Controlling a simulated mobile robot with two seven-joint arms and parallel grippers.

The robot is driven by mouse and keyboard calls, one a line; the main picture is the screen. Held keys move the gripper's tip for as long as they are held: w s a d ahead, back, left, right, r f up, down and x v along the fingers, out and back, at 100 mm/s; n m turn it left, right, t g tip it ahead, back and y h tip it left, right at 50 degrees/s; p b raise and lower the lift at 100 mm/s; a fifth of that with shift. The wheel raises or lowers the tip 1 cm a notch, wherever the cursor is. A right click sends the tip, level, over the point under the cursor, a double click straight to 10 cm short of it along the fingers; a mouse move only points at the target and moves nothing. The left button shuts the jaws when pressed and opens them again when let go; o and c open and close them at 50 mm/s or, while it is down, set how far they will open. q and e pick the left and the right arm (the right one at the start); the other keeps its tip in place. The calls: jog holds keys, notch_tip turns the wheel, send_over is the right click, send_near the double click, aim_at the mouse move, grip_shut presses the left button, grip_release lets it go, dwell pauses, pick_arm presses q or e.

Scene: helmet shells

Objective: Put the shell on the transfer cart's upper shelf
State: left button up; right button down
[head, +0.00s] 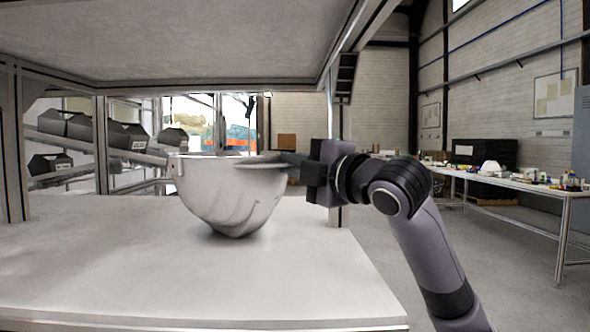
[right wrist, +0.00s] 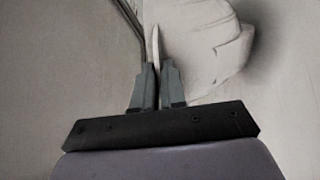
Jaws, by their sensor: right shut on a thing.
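The shell (head: 232,200) is a pale bowl-like helmet shell, its open rim up and rounded crown down. It is over a pale flat shelf (head: 120,270) inside a metal frame; a soft shadow lies under the crown, and I cannot tell whether it touches. My right gripper (head: 304,175) is at the shell's right side, shut on its rim. In the right wrist view the fingers (right wrist: 157,72) pinch the thin edge of the shell (right wrist: 195,40). My left gripper is not in view.
A grey panel (head: 180,40) spans overhead, with frame posts (head: 101,145) at the left and back. Dark bins (head: 82,128) stand on a rack behind at left. A long bench (head: 515,188) with small items runs along the right. The shelf's front is clear.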

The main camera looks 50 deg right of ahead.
jog(key=c, duration=1.2)
grip_release()
jog(key=shift+f, duration=0.1)
jog(key=r+b+v, duration=0.1)
jog(key=b+v, duration=0.1)
jog(key=v, duration=1)
jog(key=shift+f, duration=0.4)
